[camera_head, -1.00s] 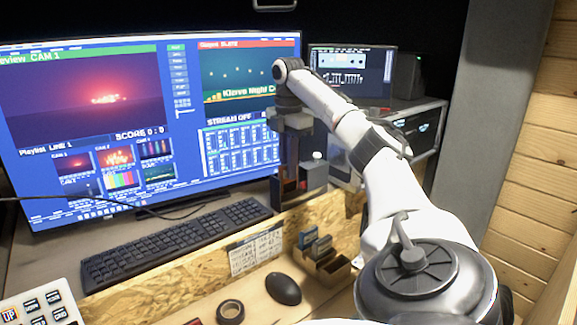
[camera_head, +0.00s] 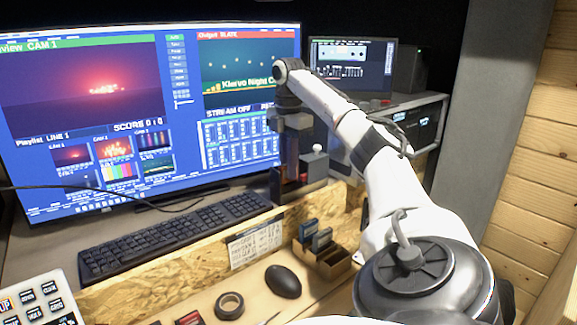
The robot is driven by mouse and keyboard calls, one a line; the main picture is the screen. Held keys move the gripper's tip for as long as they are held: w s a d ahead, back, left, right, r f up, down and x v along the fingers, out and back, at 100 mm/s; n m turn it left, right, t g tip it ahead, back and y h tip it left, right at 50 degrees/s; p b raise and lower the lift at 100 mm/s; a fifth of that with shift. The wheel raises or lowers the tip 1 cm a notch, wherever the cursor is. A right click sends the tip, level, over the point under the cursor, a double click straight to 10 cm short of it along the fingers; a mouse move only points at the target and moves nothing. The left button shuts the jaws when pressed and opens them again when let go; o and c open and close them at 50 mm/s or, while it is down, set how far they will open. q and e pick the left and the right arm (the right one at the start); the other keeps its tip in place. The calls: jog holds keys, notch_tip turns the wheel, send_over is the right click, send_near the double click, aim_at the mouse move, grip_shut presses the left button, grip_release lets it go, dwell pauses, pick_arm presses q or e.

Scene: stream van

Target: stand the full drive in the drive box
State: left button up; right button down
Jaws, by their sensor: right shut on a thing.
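My right gripper (camera_head: 291,168) points down in front of the right end of the big monitor. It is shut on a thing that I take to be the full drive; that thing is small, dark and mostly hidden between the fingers. Just below the fingertips is a dark piece with a reddish front, beside a grey block (camera_head: 314,170) with a white knob. The wooden drive box (camera_head: 334,267) stands on the front desk, nearer than the gripper and to its right. A blue drive (camera_head: 308,229) and a grey one (camera_head: 321,239) stand in its left slots; its right part looks empty. My left gripper is out of view.
A raised wooden ledge with a paper label (camera_head: 256,244) runs behind the front desk. A black mouse (camera_head: 282,281) and a tape roll (camera_head: 230,305) lie left of the box. A keyboard (camera_head: 175,237) lies behind the ledge. My right arm passes above and right of the box.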

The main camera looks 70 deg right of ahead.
jog(key=shift+f+b, duration=0.35)
jog(key=shift+f, duration=0.15)
jog(key=c, duration=1.7)
grip_release()
notch_tip(320, 180, up, 4)
jog(key=p, duration=0.3)
jog(key=shift+r, duration=0.25)
notch_tip(320, 180, up, 5)
jog(key=p, duration=0.4)
jog(key=shift+p, duration=0.3)
jog(key=shift+r+p, duration=0.4)
